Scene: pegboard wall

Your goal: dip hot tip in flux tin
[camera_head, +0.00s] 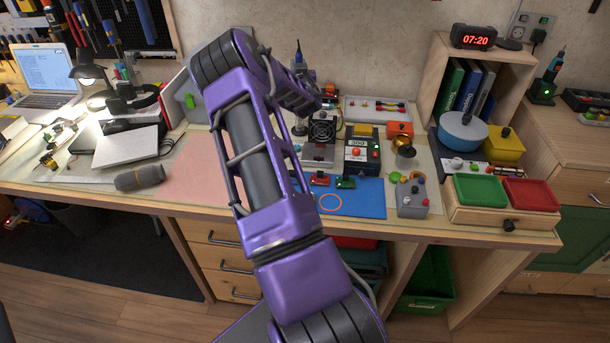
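My purple arm rises through the middle of the view, bends at the top left, and reaches right over the back of the bench. My gripper does not show; the arm hides it or it is too small to make out. I cannot make out a hot tip. A gold round cup (404,147) stands right of the station. Small green (394,177) and orange round pieces lie in front of it. I cannot tell which item is the flux tin.
A blue mat (365,200) with small red and green boards lies at the front. A grey box with knobs (412,200) stands beside it. Green (480,190) and red (530,193) trays sit at the right. A pink mat (205,170) is clear at left.

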